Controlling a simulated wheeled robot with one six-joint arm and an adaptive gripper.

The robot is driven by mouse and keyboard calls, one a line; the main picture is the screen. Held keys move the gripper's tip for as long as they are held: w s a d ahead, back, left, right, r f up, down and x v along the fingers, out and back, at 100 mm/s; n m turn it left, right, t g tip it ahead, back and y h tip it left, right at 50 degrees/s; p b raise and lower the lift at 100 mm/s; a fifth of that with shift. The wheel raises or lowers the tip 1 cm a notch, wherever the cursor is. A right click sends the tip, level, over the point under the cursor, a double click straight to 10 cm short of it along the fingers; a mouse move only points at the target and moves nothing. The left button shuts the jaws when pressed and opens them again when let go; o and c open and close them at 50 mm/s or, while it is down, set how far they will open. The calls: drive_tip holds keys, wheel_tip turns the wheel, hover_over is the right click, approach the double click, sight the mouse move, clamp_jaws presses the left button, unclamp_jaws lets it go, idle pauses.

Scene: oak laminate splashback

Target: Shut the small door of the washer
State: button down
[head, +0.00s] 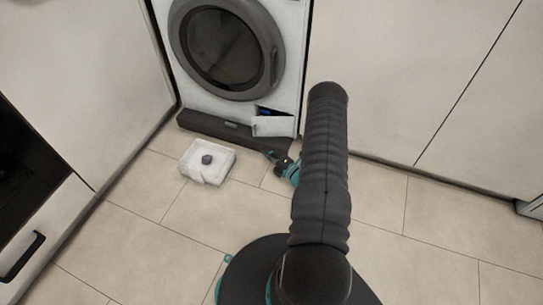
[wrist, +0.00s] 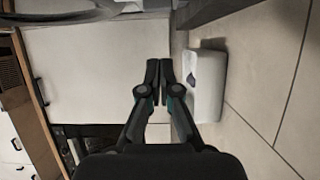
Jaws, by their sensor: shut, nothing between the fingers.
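The white washer (head: 290,60) stands at the back between pale cabinet fronts, its round dark door (head: 222,48) closed. Its small door (head: 273,127), a white flap low on the right of its front, stands open, with a dark recess and something blue (head: 267,111) showing above it. My gripper (head: 269,153) is low near the floor, in front of and below the small door, apart from it. In the wrist view my gripper (wrist: 159,75) has its fingers together with nothing between them. I cannot make out the small door in the wrist view.
A white box with a dark round knob (head: 207,163) sits on the tiled floor left of my gripper; it also shows in the wrist view (wrist: 207,85). A dark plinth strip (head: 225,130) runs below the washer. The floor (head: 150,245) at the front left is clear.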

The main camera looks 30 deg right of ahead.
drive_tip(key=w, duration=0.8)
drive_tip(key=shift+w+d+b, duration=0.15)
drive_tip(key=shift+d+b, duration=0.25)
